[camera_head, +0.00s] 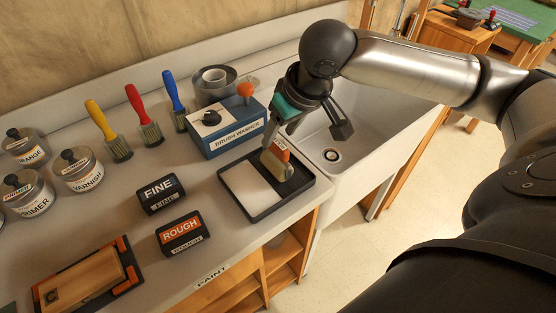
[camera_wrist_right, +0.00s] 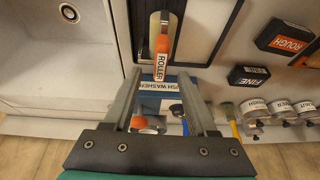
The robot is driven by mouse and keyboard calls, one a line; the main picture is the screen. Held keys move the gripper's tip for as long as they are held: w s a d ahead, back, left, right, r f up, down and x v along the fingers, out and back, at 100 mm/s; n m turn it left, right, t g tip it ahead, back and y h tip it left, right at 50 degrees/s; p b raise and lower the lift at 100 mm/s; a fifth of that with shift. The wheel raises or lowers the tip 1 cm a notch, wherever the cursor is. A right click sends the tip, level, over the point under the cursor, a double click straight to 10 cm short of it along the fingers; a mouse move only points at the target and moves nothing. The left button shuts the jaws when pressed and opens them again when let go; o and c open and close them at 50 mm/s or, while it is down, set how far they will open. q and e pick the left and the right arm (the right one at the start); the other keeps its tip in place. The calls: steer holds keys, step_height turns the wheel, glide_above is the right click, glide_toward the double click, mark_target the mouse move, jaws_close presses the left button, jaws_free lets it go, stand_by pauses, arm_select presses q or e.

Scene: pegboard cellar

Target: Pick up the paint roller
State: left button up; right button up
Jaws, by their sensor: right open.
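The paint roller (camera_head: 273,169) has a pale cream sleeve and an orange handle. It lies in the right part of the black paint tray (camera_head: 255,217) on the counter. In the right wrist view the roller (camera_wrist_right: 160,27) shows beyond the fingertips, its orange end labelled ROLLER facing them. My right gripper (camera_head: 303,138) is open and empty, above and beside the roller at the sink side of the tray. In the right wrist view my right gripper (camera_wrist_right: 160,76) has its fingers spread, with the handle end near the gap between them. My left gripper is not in view.
A blue brush washer box (camera_head: 228,138) stands just behind the tray. The sink (camera_head: 350,150) is to its right. FINE (camera_head: 161,194) and ROUGH (camera_head: 182,235) blocks lie left of it. Upright brushes, including a blue-handled one (camera_head: 173,92), and labelled cans (camera_head: 78,170) stand farther left.

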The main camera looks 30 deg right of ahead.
mark_target(277, 141)
steer(key=b+x, duration=0.1)
steer(key=x, duration=0.3)
steer(key=shift+s+f, duration=0.15)
steer(key=shift+f, duration=0.1)
steer(key=shift+r, duration=0.1)
jaws_close()
stand_by(1.0)
